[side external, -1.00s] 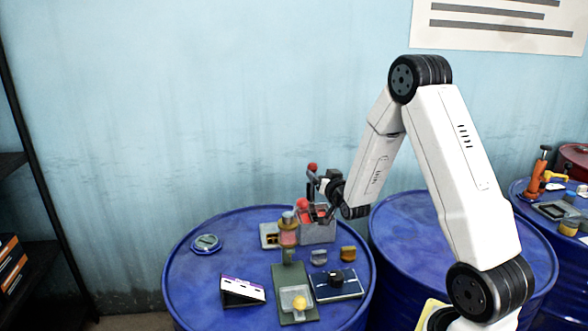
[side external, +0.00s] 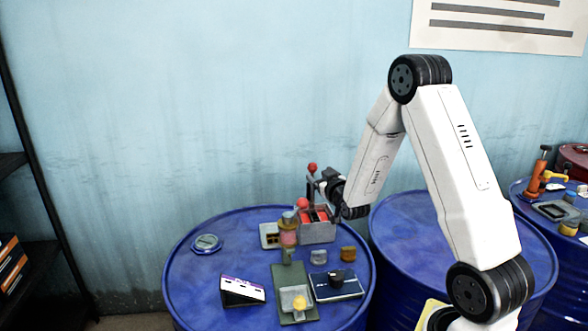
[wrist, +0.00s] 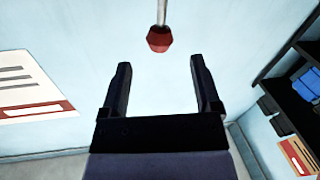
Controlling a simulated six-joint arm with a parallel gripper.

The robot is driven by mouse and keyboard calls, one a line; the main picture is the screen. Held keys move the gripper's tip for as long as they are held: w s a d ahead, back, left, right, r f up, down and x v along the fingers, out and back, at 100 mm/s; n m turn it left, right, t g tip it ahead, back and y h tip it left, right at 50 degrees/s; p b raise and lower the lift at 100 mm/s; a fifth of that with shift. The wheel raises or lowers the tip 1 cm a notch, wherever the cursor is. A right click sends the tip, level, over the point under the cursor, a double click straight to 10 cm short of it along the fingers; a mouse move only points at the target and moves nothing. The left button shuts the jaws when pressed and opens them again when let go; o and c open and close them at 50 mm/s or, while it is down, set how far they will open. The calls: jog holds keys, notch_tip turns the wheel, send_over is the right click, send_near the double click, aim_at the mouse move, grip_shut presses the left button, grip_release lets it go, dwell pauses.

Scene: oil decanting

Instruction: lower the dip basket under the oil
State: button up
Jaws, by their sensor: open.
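A grey open box (side external: 318,233) stands at the back of the blue drum top, with red showing inside it. Two red knobs show there: an upper knob (side external: 312,167) on a thin upright rod and a lower knob (side external: 302,202) at the box's left. I cannot tell which belongs to the dip basket, and I cannot make out the oil. My gripper (side external: 322,182) is above the box's right side, close to the upper rod. In the wrist view my gripper (wrist: 160,62) is open and empty, with a red knob (wrist: 159,39) on a rod beyond its fingertips.
On the blue drum (side external: 190,275) a green stand (side external: 293,290) is in front of the box, with a dark and white case (side external: 242,291) to its left and a blue book-like item (side external: 337,286) to its right. A second blue drum (side external: 400,240) stands at right.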

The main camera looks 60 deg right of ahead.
aim_at(310, 165)
jog(key=shift+w+d, duration=0.1)
jog(key=shift+x, duration=3.8)
grip_shut()
